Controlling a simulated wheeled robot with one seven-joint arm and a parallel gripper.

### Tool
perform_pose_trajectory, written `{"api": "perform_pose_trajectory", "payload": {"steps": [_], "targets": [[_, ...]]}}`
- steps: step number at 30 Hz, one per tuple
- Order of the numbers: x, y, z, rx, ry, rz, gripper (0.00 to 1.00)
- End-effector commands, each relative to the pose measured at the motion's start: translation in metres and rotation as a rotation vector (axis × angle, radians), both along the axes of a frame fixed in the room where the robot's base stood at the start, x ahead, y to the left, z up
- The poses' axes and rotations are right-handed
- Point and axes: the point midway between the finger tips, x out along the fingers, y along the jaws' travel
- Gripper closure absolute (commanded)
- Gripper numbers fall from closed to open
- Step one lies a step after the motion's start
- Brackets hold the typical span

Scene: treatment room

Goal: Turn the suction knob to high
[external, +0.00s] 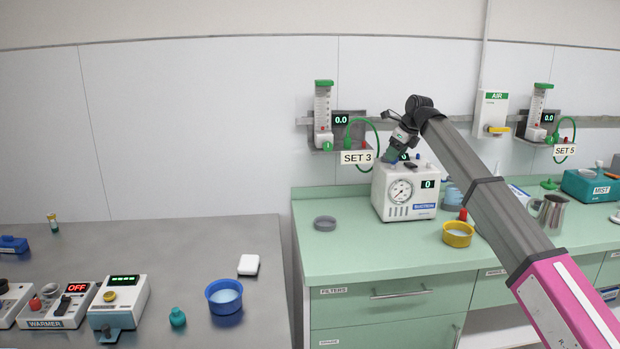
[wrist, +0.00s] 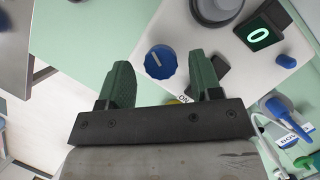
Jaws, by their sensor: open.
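The white suction unit (external: 395,211) stands on the green counter, with a round gauge and a display reading 0 on its front. In the wrist view its pale top (wrist: 135,58) carries a blue knob (wrist: 167,68) with a short white pointer line. A black switch (wrist: 220,67) sits just right of the knob. My gripper (wrist: 159,74) is open, its green fingers on either side of the knob in the picture; I cannot tell whether they touch it. In the external view my gripper (external: 394,160) is over the top of the unit and hides the knob.
A yellow bowl (external: 457,239) and a grey dish (external: 325,223) stand on the counter near the unit. The SET 3 flowmeter (external: 323,115) and its green hose are on the wall behind. A lower grey table (external: 190,265) holds a warmer and a blue bowl.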

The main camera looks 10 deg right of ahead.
Motion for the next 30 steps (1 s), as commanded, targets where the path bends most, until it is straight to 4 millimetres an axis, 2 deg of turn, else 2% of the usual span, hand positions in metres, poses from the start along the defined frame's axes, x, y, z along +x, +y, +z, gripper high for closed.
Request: {"api": "perform_pose_trajectory", "payload": {"steps": [17,18,30], "targets": [[-0.025,-0.026,0.089,-0.001,-0.001,0.004,0.41],[-0.029,-0.026,0.089,-0.002,0.001,0.009,0.41],[-0.07,-0.009,0.029,-0.027,0.008,0.166,0.41]]}}
